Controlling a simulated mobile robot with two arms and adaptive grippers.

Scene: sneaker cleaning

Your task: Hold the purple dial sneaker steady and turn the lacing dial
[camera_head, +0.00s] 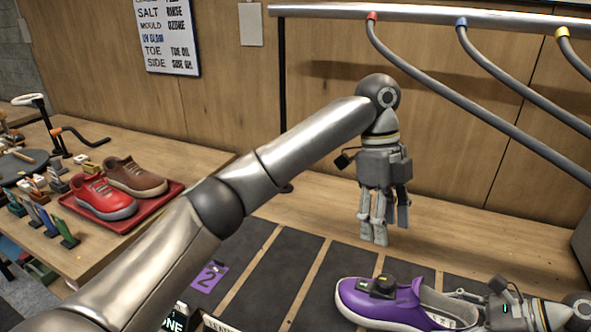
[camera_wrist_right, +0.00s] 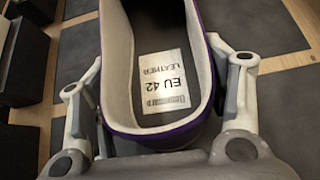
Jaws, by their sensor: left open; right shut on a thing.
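The purple sneaker (camera_head: 400,306) lies on the dark mat at the lower right of the head view, toe to the left. Its black lacing dial (camera_head: 380,286) sits on top near the toe end. My right gripper (camera_head: 458,304) is shut on the sneaker's heel. The right wrist view shows its fingers (camera_wrist_right: 158,82) on both sides of the heel collar, with an EU 42 leather label on the insole (camera_wrist_right: 165,82). My left gripper (camera_head: 374,236) is open and empty, pointing down, apart from the sneaker and above and behind the dial.
A red tray (camera_head: 150,211) with a red shoe (camera_head: 103,194) and a brown shoe (camera_head: 136,177) stands on the left bench. Coloured-tipped pipes (camera_head: 470,90) slope down at the upper right. A purple card marked 2 (camera_head: 208,278) lies on the mat. The mat's middle strips are bare.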

